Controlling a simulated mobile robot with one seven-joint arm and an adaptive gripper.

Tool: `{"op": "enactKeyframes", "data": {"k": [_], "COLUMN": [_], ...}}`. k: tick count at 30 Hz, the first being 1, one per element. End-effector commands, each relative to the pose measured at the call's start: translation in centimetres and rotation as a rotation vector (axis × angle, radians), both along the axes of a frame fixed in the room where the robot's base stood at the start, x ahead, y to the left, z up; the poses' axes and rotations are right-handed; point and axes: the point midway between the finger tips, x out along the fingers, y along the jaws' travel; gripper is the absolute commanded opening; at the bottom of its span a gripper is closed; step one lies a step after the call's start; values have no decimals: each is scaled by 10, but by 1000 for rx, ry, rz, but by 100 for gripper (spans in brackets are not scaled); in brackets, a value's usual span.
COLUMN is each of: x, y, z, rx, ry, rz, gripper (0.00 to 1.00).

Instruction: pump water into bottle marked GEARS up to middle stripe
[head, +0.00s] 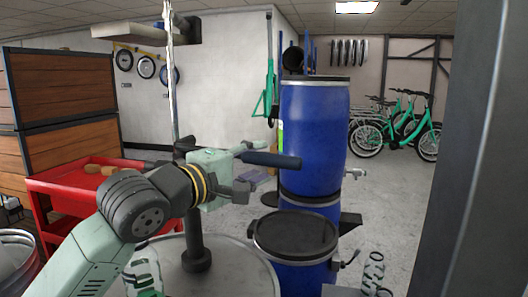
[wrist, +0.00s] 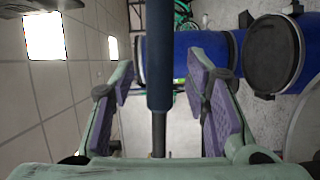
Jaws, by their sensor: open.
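A dark pump column (head: 196,225) stands on a round grey drum top (head: 235,272). Its lever ends in a dark blue grip (head: 272,159), which also shows in the wrist view (wrist: 159,55) with a thinner rod. My gripper (head: 252,168) is open. In the wrist view its purple-padded fingers (wrist: 160,95) stand on either side of the lever, with gaps to both. A pale item with green marks (head: 146,284) is partly hidden behind my arm. A clear item with dark marks (head: 372,272) is at lower right. I cannot read GEARS on either.
Blue barrels (head: 313,135) stand stacked just right of the lever, with a black-lidded one (head: 293,232) in front. A red cart (head: 62,190) is at left. A grey post (head: 468,170) blocks the right. Open floor runs back to green bikes (head: 405,135).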

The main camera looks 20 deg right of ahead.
Motion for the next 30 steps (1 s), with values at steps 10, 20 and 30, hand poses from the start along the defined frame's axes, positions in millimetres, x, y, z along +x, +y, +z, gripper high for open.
{"op": "enactKeyframes", "data": {"k": [10,20,30], "x": [16,16,16], "y": [-25,-25,-25], "z": [0,-1,-1], "rx": [-2,-2,-2], "ry": [0,0,0], "rz": [-1,-1,-1], "gripper": [43,36,13]}}
